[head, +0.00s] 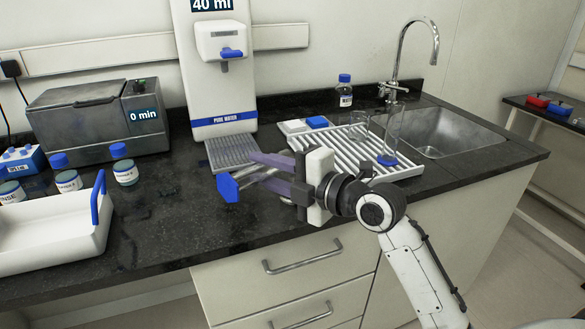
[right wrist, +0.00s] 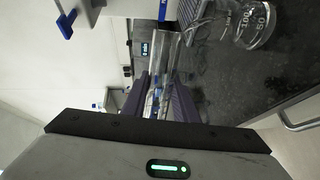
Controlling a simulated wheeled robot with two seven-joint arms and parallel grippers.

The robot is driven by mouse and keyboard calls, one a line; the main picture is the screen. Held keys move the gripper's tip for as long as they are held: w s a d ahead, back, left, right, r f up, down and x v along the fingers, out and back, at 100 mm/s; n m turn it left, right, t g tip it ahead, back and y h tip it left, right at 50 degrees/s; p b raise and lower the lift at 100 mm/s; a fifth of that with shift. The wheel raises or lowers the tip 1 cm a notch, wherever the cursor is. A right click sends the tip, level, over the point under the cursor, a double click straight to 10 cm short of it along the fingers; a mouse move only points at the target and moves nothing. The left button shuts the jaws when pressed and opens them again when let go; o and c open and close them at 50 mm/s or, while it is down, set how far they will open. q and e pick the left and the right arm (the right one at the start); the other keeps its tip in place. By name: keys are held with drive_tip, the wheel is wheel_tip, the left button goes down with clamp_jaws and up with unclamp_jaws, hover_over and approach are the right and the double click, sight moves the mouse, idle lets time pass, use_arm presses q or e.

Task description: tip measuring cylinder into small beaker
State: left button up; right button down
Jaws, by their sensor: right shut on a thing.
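My right gripper (head: 262,176) reaches left over the counter, in front of the water dispenser, and is shut on the clear measuring cylinder. The cylinder (right wrist: 165,62) shows between the fingers in the right wrist view and looks well tilted. In the head view a blue piece (head: 228,187) shows at the fingertips; I cannot tell for sure whether it is the cylinder's foot. A small clear beaker (right wrist: 255,25) with white markings stands on the dark counter near the fingers in the right wrist view. Liquid is not clear to see. My left gripper is out of view.
The water dispenser (head: 219,85) and its grey drip tray (head: 230,150) stand behind. A white ribbed drying rack (head: 345,150) with clear glassware and the sink (head: 450,135) are to the right. A white tray (head: 50,235) and several blue-capped bottles are at left.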

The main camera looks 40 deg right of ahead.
drive_tip(key=shift+r+m+p, duration=0.25)
drive_tip(key=shift+m+p, duration=0.05)
